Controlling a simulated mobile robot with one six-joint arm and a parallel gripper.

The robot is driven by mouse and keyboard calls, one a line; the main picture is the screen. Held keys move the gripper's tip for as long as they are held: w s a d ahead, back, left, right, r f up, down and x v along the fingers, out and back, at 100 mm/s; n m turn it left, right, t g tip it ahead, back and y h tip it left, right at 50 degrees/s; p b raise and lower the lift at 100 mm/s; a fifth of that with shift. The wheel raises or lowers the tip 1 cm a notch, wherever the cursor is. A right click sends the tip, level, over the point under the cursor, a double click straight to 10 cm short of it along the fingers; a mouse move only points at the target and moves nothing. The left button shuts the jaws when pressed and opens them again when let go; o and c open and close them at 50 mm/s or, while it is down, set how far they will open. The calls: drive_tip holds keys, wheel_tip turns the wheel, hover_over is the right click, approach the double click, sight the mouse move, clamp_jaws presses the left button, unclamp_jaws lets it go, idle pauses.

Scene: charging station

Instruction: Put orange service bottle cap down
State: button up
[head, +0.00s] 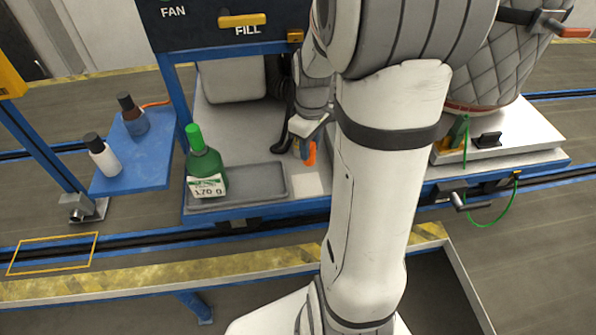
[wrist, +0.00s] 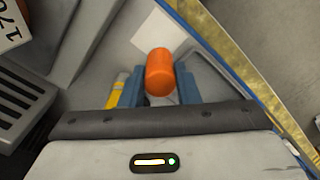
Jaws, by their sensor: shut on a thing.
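The orange service bottle cap (wrist: 159,72) is held between the blue fingertips of my gripper (wrist: 160,88) in the wrist view. In the head view the orange cap (head: 310,154) shows just left of my arm, with my gripper (head: 303,146) shut on it. It is over the grey bench top, near a pale square patch (head: 312,183); I cannot tell whether it touches the surface. The green bottle (head: 205,165) with a green top and a white label stands upright at the left end of the grey tray (head: 262,183).
A quilted tank (head: 505,55) stands on the white platform at right.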

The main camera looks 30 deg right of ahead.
drive_tip(key=shift+w+f, duration=0.15)
drive_tip(key=shift+f, duration=0.15)
wheel_tip(320, 180, down, 9)
drive_tip(key=shift+w+f, duration=0.1)
drive_tip(key=shift+f, duration=0.1)
drive_tip(key=o, duration=1)
drive_tip(key=shift+c, duration=0.2)
wheel_tip(320, 180, up, 12)
drive_tip(key=shift+f, duration=0.15)
drive_tip(key=s+a+r+m+t, duration=0.2)
drive_tip(key=s+a+r+m, duration=0.3)
drive_tip(key=s+a, duration=0.7)
wheel_tip(320, 180, up, 2)
drive_tip(key=shift+s+a+r+m+t, duration=0.15)
drive_tip(key=shift+r+m+t, duration=0.15)
drive_tip(key=shift+m, duration=0.1)
